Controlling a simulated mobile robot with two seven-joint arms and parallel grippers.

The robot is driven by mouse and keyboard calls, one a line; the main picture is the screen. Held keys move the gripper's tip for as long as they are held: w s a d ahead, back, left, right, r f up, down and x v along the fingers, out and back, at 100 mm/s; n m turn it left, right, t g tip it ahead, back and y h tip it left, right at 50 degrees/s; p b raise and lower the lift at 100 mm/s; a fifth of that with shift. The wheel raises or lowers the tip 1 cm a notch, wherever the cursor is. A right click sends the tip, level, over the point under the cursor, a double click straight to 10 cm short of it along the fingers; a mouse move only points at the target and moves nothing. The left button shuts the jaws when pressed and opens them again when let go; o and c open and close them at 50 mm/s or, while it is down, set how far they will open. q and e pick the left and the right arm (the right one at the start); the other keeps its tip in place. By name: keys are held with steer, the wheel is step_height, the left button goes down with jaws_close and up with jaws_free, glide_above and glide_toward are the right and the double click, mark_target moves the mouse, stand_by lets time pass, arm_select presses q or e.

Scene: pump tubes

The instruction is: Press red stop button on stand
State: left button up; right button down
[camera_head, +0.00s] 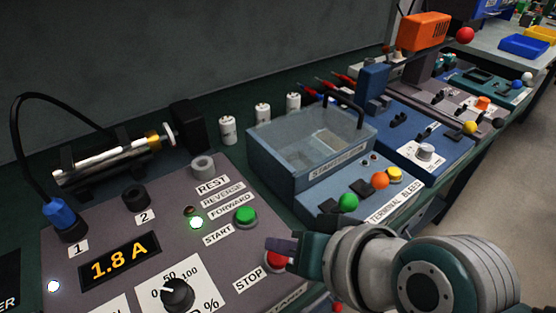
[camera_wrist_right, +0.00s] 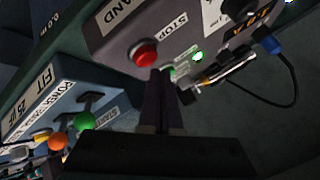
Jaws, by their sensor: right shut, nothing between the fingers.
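The red stop button (camera_head: 276,264) sits beside the "STOP" label on the grey stand's sloped panel (camera_head: 120,225). In the head view my right gripper (camera_head: 272,244) partly covers it. The button shows whole in the right wrist view (camera_wrist_right: 145,54), a red dome in a dark ring. The right gripper (camera_wrist_right: 159,72) is shut and empty, with its fingertips close to the button's edge. I cannot tell whether they touch it. My left gripper is not in view.
A green start button (camera_head: 246,216), a lit indicator (camera_head: 196,223), a black knob (camera_head: 178,294) and a "1.8 A" display (camera_head: 119,261) share the panel. A blue terminal station with a clear bin (camera_head: 312,140) and coloured buttons stands close on the right.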

steer(key=shift+f, duration=0.15)
steer(key=shift+f, duration=0.3)
steer(key=shift+f+b, duration=0.65)
stand_by(0.6)
steer(key=shift+r+p, duration=0.4)
steer(key=shift+p, duration=0.05)
steer(key=shift+r+p, duration=0.65)
steer(key=shift+p, duration=0.1)
steer(key=shift+r, duration=0.1)
